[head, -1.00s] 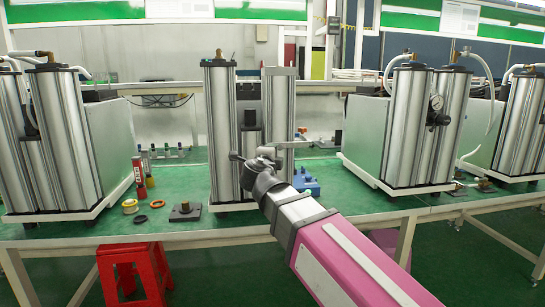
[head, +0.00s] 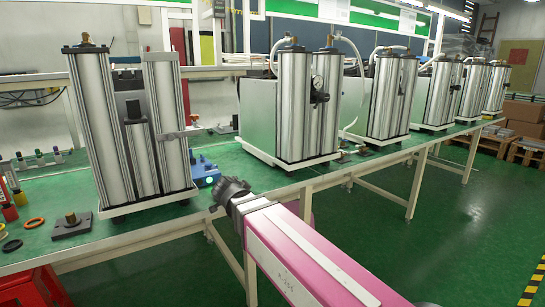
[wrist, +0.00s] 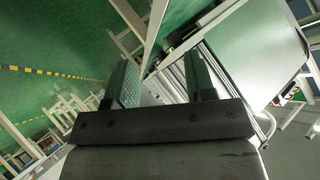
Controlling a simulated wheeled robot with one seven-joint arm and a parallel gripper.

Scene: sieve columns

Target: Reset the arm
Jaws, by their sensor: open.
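My gripper (wrist: 160,80) is open in the wrist view, with its two fingers apart. I see nothing held between them. In the head view my pink arm reaches in from the bottom right, and its dark end is just beyond the green table's front edge, right of the nearest sieve column unit (head: 135,140). The fingers are mostly hidden there. The unit stands upright on a white base, with a shorter cylinder at its middle. My gripper looks apart from it.
The green table (head: 225,170) carries more column units (head: 292,105) in a row to the right. A blue part (head: 203,172), a dark block with a brass fitting (head: 72,222) and an orange ring (head: 34,224) lie near the first unit.

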